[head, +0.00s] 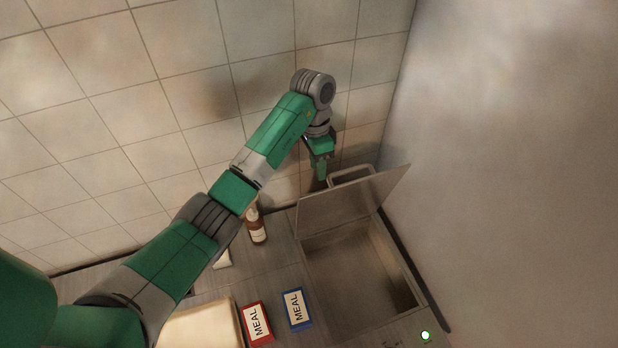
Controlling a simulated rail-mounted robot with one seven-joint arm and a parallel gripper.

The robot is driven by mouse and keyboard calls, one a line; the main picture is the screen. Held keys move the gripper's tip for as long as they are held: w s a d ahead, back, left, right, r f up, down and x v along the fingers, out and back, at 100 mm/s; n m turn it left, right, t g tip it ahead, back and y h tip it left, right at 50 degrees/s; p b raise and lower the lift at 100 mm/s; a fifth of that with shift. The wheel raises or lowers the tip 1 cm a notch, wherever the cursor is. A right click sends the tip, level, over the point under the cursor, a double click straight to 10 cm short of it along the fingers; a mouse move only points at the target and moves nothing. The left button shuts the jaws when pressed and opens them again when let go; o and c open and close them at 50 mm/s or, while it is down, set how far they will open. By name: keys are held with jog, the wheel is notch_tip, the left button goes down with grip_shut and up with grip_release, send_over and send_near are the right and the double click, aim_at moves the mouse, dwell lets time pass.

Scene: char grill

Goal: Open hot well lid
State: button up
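The hot well lid (350,198) is a flat grey metal plate with a bar handle (350,176) on its far side. It stands tilted up at the back of the hot well (345,272), so the well's inside shows and looks empty. My gripper (321,176) points down behind the lid, at the left end of the handle. I cannot tell whether it touches the handle. The fingertips are small and partly hidden near the lid's edge, so their opening is unclear.
A brown bottle (257,226) stands left of the well. A pale block (198,326) is at the lower left. A tiled wall is close behind, and a plain wall is on the right.

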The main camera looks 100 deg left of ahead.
jog(key=d, duration=0.2)
jog(key=s+d, duration=0.1)
jog(key=d, duration=0.2)
jog(key=shift+d+r, duration=0.2)
jog(key=shift+d, duration=0.1)
jog(key=shift+s, duration=0.1)
